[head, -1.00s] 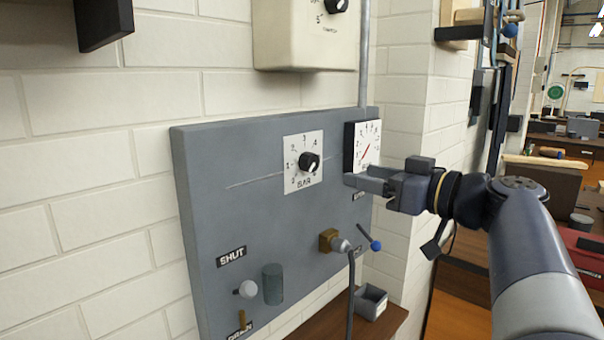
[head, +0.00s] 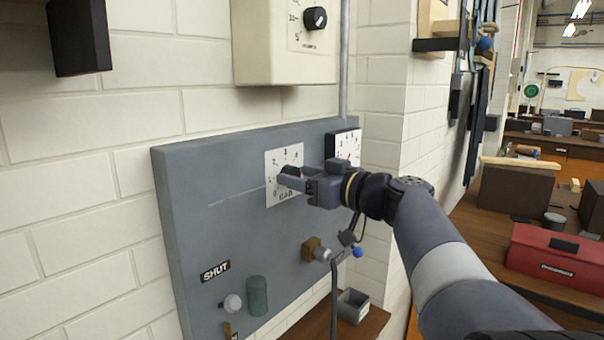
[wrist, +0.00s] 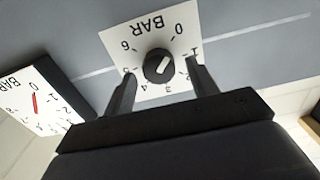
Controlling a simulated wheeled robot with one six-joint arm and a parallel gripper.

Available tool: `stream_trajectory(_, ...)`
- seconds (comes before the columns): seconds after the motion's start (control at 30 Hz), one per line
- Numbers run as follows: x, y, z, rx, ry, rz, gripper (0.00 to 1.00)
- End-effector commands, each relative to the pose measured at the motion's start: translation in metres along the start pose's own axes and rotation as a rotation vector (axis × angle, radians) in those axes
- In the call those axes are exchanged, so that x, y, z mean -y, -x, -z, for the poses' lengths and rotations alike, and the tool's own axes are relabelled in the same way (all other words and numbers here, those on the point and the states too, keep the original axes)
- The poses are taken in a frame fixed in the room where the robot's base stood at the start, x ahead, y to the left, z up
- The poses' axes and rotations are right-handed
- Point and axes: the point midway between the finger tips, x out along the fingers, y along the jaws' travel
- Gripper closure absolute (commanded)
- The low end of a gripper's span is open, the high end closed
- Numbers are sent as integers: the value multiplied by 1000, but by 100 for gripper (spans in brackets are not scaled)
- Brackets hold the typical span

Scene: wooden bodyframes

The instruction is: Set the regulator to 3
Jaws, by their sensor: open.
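The regulator knob (wrist: 157,66) is round and black, on a white BAR dial plate (wrist: 112,40) numbered 0 to 6. The plate also shows in the head view (head: 272,165), where my gripper hides the knob. The wrist view shows the dial upside down. A pale line slants across the knob; I cannot tell which number it points at. My gripper (wrist: 163,69) is open, also seen in the head view (head: 287,178). Its fingers stand on either side of the knob, with gaps visible; I cannot tell how deep they reach.
A gauge (wrist: 38,98) with a red needle is beside the dial. The grey panel (head: 190,200) also carries a valve with a brass body (head: 312,250) and a SHUT label (head: 215,271). A cream box (head: 262,60) with another knob hangs above. A small grey bin (head: 353,306) stands below.

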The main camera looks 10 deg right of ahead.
Motion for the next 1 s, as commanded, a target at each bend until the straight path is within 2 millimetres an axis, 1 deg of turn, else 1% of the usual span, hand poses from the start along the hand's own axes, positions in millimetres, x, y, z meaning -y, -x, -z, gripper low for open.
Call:
stream_trajectory(0.2,0,0,0,0,0,0,45)
stream_trajectory(0.23,0,0,0,0,0,0,47)
stream_trajectory(0.77,0,0,0,0,0,0,89)
stream_trajectory(1.0,0,0,-1,0,-21,0,89)
